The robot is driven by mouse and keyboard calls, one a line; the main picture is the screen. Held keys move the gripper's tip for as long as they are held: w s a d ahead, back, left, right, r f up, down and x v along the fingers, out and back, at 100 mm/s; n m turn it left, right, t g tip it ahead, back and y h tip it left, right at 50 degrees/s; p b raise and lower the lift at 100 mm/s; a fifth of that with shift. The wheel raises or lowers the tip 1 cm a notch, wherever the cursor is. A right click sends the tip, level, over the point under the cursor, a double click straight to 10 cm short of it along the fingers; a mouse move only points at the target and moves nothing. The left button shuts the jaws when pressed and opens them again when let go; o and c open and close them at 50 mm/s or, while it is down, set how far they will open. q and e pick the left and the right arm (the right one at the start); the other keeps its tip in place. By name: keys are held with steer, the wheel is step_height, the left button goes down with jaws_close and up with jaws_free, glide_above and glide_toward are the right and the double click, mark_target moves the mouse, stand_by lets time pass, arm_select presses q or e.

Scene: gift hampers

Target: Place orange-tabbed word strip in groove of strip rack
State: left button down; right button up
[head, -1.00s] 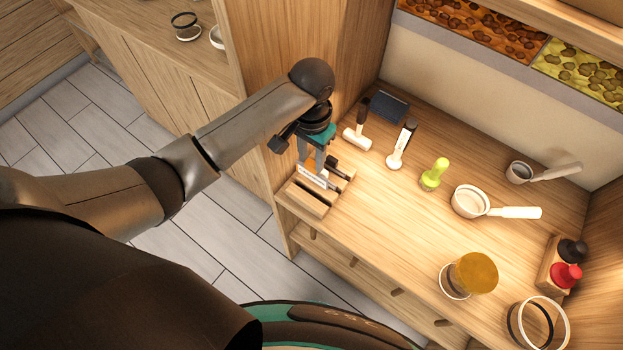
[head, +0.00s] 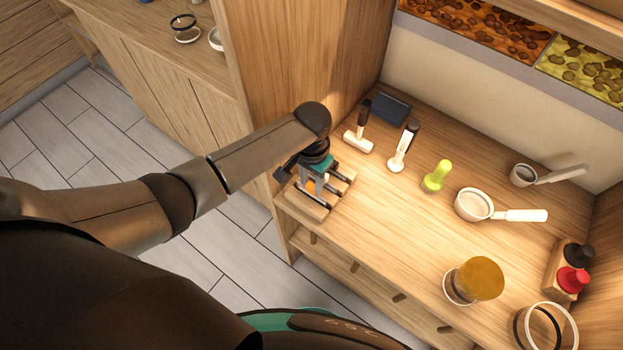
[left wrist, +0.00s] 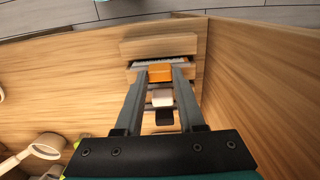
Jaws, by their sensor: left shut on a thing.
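The orange-tabbed word strip shows its orange tab (head: 311,187) between the fingers of my left gripper (head: 314,186). The left wrist view shows both fingers (left wrist: 158,75) shut on the orange tab (left wrist: 159,72), with a thin pale edge of the strip (left wrist: 170,59) beyond it. The wooden strip rack (head: 303,206) stands directly below, at the counter's left front corner, and also shows in the left wrist view (left wrist: 158,46). The strip is down at the rack, along a dark groove. I cannot tell if it is fully seated. My right gripper is out of view.
A white-headed mallet (head: 357,142), a white-based black-handled tool (head: 400,157) and a lime-green tool (head: 437,176) lie right of the rack. A white pan (head: 474,205) and an amber-lidded jar (head: 480,278) are farther right. A tall wooden panel (head: 285,80) rises behind the rack.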

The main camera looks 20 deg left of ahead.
mark_target(312, 186)
arm_select(q)
steer(key=c, duration=0.5)
jaws_free()
steer(key=shift+f, duration=0.1)
step_height(312, 186, up, 12)
steer(key=shift+r+p, duration=0.2)
steer(key=shift+p, duration=1.05)
